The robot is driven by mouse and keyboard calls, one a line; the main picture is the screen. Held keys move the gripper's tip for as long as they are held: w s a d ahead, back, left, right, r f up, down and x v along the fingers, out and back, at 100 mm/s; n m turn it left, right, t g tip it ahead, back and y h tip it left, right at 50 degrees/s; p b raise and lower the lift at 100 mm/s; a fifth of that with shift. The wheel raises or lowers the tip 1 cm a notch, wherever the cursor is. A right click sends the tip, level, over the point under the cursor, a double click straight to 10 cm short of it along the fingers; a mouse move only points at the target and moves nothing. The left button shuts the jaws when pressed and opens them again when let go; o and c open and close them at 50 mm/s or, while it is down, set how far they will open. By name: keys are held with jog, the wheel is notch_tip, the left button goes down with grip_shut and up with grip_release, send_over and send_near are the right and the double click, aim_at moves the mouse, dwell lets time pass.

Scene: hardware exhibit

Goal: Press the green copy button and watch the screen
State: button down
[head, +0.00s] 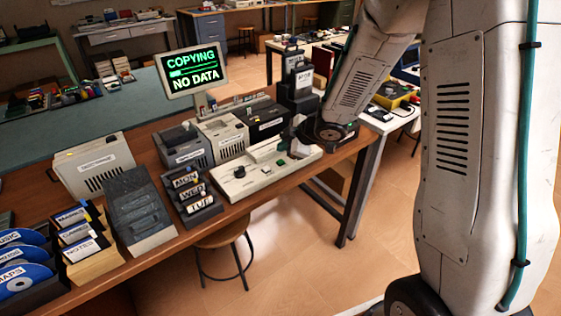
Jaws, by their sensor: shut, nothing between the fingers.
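A cream control panel (262,180) lies at the front edge of the wooden bench. A small green button (281,162) sits on its top, right of a dark knob (240,171). My gripper (298,149) is at the right end of the panel, low over it and close to the green button. It is shut and empty. Its fingertips are small in view, so I cannot tell if they touch the panel.
A dark holder (297,92) stands behind my gripper. A stool (222,238) is below the bench front.

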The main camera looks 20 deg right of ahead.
notch_tip(320, 180, up, 3)
jog(key=shift+f, duration=0.1)
dwell(0.8)
jog(key=shift+d+f+h, duration=0.2)
jog(key=shift+d+h, duration=0.1)
jog(key=shift+d, duration=0.1)
jog(key=s+d+r+m+g+h, duration=0.45)
jog(key=s+d+m+h, duration=0.45)
jog(key=s+d, duration=0.35)
jog(key=s+a+r+m+g+y, duration=0.1)
jog(key=s+a+r, duration=0.4)
jog(key=s, duration=0.7)
jog(key=s+a+r+m+g+y, duration=0.1)
jog(key=s+a+r+m+y, duration=0.3)
jog(key=s, duration=0.8)
notch_tip(320, 180, up, 3)
jog(key=shift+s+a+m, duration=0.35)
jog(key=shift+a+m, duration=0.15)
jog(key=shift+a, duration=0.45)
